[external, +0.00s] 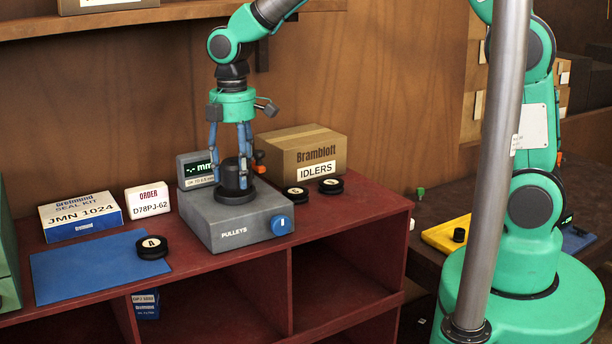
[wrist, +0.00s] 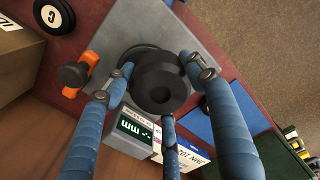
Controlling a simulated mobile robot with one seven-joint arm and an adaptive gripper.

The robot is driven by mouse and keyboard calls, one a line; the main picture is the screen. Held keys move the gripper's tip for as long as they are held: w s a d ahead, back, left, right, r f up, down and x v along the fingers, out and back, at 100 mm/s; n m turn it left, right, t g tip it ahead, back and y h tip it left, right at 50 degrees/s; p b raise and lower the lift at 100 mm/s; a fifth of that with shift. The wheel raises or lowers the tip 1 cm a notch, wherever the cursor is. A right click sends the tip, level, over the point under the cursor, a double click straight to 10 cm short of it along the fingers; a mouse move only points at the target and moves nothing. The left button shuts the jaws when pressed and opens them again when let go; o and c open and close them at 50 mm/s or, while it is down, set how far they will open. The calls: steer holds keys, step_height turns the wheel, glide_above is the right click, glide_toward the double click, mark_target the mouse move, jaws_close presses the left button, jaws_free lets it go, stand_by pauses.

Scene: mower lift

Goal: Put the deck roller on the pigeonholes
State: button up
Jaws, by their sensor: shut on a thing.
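A black, stepped round part, which I take for the deck roller (external: 235,182), is upright on the grey device marked PULLEYS (external: 232,222). My gripper (external: 232,172) points down with its blue fingers closed around it. In the wrist view the roller (wrist: 160,82) sits between the fingers of my gripper (wrist: 165,95), with a wider dark disc partly hidden behind it. I cannot tell whether the roller touches the device. The pigeonholes (external: 372,216) are the dark red shelf unit under everything, with open compartments in front.
An orange clamp (wrist: 76,75) stands beside the roller.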

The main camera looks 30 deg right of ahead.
steer(key=s+a+f+b, duration=0.1)
steer(key=a+f+b, duration=0.1)
steer(key=a, duration=1)
steer(key=s+a+f+n, duration=0.1)
steer(key=s, duration=0.1)
steer(key=s+a+f, duration=0.1)
steer(key=s+a, duration=0.1)
steer(key=s+a+f+n, duration=0.1)
steer(key=s+f, duration=0.1)
steer(key=s, duration=0.1)
steer(key=shift+a+f+n+p, duration=0.1)
steer(key=shift+a+n+p, duration=0.05)
steer(key=shift+n+p, duration=0.2)
steer(key=shift+w, duration=0.1)
steer(key=p, duration=0.2)
glide_above(121, 256)
steer(key=shift+f, duration=0.7)
steer(key=shift+f, duration=1.8)
